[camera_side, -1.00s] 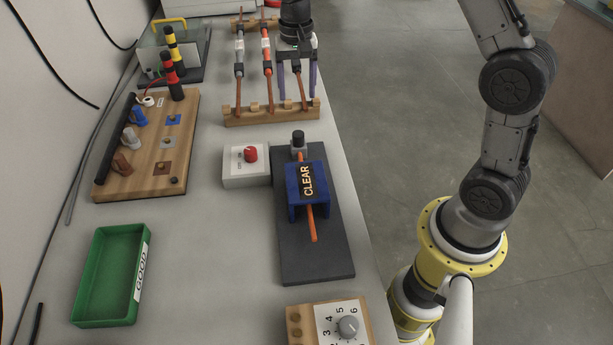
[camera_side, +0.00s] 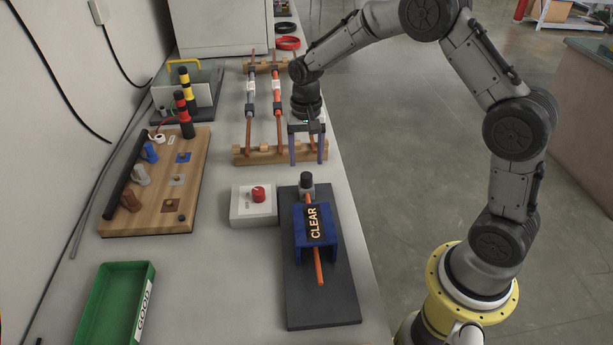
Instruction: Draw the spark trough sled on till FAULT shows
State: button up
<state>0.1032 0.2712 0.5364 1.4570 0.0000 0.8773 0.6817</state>
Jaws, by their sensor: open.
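The spark trough sled is a blue block (camera_side: 301,240) on a dark grey base plate (camera_side: 322,304). Its sign (camera_side: 314,222) reads CLEAR. An orange cable (camera_side: 320,272) runs through the block and sticks out at the near end. Its far end meets a black-topped grey post (camera_side: 306,184) on the plate. My gripper (camera_side: 307,150) points down, open, with its two purple fingers apart, over the near rail of the cable rack. It is beyond the sled and apart from it. It hides part of the rack's right-hand cable.
A white box with a red knob (camera_side: 258,194) stands left of the plate. The wooden rack (camera_side: 262,156) holds cables at the back. A wooden terminal board (camera_side: 150,215) and green GOOD tray (camera_side: 108,305) are at left. The table's right edge is close to the plate.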

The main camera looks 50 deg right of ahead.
aim_at(306, 175)
notch_tip(306, 175, down, 7)
jog(key=shift+r, duration=0.2)
grip_shut()
dwell(0.4)
dwell(1.1)
